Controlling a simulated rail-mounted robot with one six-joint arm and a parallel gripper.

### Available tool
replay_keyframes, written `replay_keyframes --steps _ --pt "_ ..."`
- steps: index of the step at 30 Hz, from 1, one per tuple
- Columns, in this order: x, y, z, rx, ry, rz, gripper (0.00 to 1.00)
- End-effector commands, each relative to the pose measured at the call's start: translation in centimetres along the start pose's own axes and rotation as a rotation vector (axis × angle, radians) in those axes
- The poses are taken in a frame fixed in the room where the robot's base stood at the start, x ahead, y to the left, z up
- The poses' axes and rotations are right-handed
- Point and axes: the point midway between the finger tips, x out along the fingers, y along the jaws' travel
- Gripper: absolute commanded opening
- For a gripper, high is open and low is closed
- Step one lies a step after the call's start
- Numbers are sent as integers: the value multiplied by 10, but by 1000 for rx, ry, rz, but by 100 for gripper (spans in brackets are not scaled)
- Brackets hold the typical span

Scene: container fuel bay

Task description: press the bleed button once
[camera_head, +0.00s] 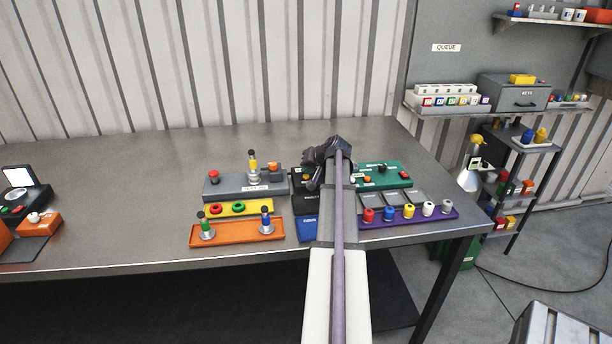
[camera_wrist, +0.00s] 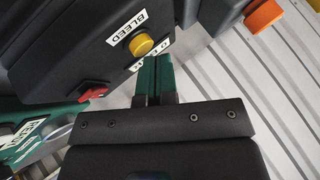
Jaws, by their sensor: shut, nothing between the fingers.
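The yellow bleed button (camera_wrist: 141,45) stands out from a black box (camera_wrist: 75,40) beside a white label reading BLEED. In the head view the black box (camera_head: 301,182) sits left of my arm, and its button is too small to make out surely. My gripper (camera_wrist: 154,60) is shut and empty, its fingertips close beside the button in the wrist view. Whether they touch it cannot be told. In the head view my gripper (camera_head: 316,180) is over the black boxes and partly hides them.
A red switch (camera_wrist: 93,92) is on the same box, near my fingers. A grey panel (camera_head: 240,186) with an orange knob (camera_wrist: 264,16) stands beside it. A green panel (camera_head: 396,171) and a purple tray (camera_head: 408,217) with several coloured pegs lie right of my arm.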

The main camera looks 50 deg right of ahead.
Motion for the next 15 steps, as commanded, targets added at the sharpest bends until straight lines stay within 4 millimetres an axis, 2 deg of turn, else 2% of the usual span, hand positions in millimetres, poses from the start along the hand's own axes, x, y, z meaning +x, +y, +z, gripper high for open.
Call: replay_keyframes --steps 4,15 --pt "-8 -6 -6 0 0 0 0" --pt "-9 -6 -7 0 0 0 0"
